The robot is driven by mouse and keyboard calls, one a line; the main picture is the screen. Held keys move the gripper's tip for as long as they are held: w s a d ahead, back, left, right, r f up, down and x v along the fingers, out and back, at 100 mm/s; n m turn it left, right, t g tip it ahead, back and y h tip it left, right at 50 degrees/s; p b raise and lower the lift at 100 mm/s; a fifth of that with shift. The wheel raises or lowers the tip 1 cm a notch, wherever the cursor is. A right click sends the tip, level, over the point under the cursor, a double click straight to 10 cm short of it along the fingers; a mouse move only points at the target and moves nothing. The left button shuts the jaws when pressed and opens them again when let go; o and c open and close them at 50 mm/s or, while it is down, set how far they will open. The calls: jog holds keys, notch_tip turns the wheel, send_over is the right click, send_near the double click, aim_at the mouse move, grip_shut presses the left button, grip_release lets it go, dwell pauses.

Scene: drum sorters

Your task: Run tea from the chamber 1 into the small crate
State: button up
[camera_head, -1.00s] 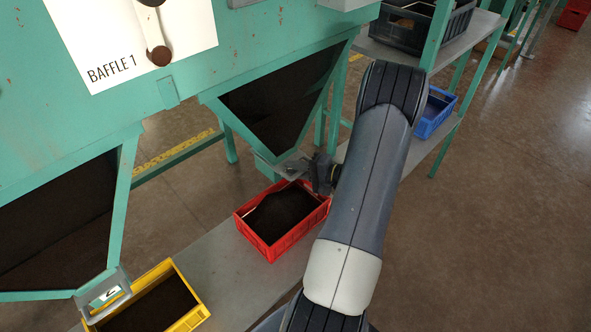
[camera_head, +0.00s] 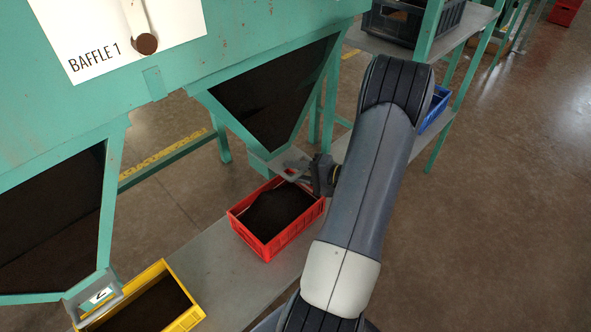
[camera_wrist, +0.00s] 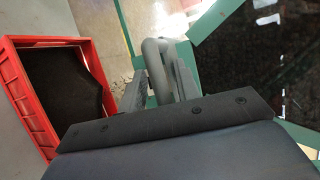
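A green hopper chamber (camera_head: 160,72) holds dark tea behind its clear front (camera_head: 275,92). A grey outlet with a handle (camera_head: 290,168) sits at its bottom; the handle (camera_wrist: 156,68) also shows in the wrist view. My gripper (camera_head: 318,178) is at this handle, its fingers (camera_wrist: 158,88) on either side and seemingly closed on it. Below stands a red crate (camera_head: 268,255) with a dark heap inside; it also shows in the wrist view (camera_wrist: 18,98). No falling stream is visible. The chamber's number is not readable at this outlet.
A yellow crate (camera_head: 198,316) with dark contents stands below another outlet, labelled 2 (camera_head: 97,297). A blue crate (camera_head: 437,108) and a black crate (camera_head: 458,16) are on the rack at right. A baffle lever (camera_head: 146,42) is on the "BAFFLE 1" panel.

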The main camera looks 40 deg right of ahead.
jog(key=shift+o, duration=0.4)
jog(key=shift+r, duration=0.1)
jog(key=v, duration=1)
jog(key=shift+s+d, duration=0.15)
jog(key=shift+s, duration=0.2)
dwell(6.2)
